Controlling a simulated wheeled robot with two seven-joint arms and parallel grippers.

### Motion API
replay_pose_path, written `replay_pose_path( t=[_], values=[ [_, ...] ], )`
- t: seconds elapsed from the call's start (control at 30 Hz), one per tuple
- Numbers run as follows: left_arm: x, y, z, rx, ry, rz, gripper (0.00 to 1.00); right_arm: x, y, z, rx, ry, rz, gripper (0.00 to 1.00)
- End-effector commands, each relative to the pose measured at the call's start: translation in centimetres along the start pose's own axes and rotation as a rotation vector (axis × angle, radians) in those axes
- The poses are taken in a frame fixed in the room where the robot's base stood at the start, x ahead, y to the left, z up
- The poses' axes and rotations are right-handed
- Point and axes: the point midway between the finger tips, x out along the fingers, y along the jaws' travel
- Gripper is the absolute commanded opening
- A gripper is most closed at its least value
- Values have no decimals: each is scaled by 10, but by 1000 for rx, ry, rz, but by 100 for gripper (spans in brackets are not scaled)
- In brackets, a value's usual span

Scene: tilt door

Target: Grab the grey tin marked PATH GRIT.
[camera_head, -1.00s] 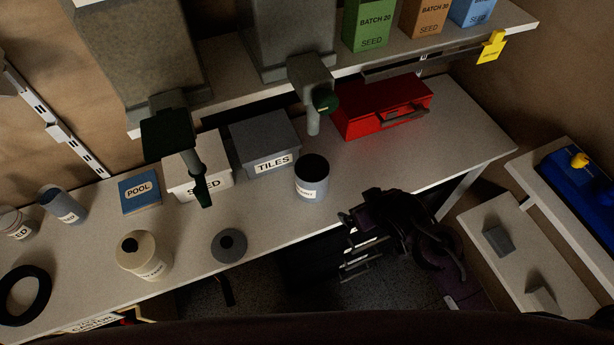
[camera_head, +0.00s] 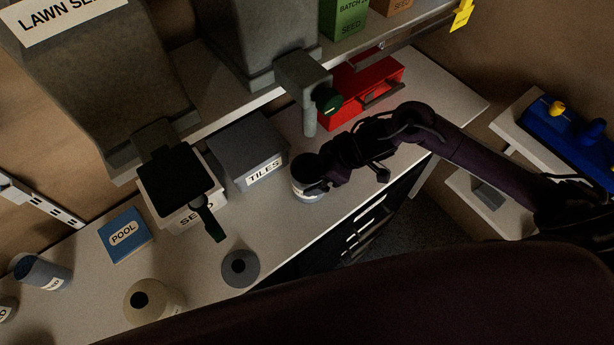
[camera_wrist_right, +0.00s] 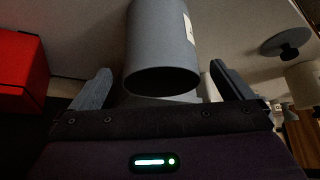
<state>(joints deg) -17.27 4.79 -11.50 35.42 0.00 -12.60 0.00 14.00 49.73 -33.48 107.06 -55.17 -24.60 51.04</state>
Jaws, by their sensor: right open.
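A grey open-topped tin (camera_head: 303,190) with a white label stands on the bench below a dispenser spout. Its label is too small and partly covered to read. My right gripper (camera_head: 318,178) reaches in from the right and is at the tin. In the right wrist view the tin (camera_wrist_right: 160,50) sits between the two spread fingers of the right gripper (camera_wrist_right: 160,88), its dark open rim toward the camera. Gaps show between the fingers and the tin's sides. Another grey-blue tin (camera_head: 42,272) is at the far left, its label unreadable. My left gripper is not in view.
The TILES box (camera_head: 247,150) stands left of the tin, and a red case (camera_head: 352,95) behind it. The dispenser spout (camera_head: 310,112) hangs close above. A grey round piece (camera_head: 240,268) and a cream container (camera_head: 150,302) stand nearer the front edge.

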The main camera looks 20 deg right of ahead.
Motion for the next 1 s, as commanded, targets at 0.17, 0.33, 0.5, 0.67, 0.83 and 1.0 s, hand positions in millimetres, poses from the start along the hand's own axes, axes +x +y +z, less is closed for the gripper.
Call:
replay_pose_path(
  t=[0.17, 0.33, 0.5, 0.67, 0.83, 1.0],
  values=[
    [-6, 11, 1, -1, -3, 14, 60, 27, -1, -4, 2, 1, -1, 100],
    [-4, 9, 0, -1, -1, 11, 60, 44, 0, -2, -1, 2, 2, 100],
    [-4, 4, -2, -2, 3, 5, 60, 46, 0, -2, -2, 1, 3, 100],
    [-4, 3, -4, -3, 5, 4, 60, 46, 0, -2, -2, 1, 3, 88],
    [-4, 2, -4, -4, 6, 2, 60, 46, 0, -2, -1, 1, 3, 66],
    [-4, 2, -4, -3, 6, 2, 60, 46, 0, -2, -1, 1, 3, 44]
  ],
)
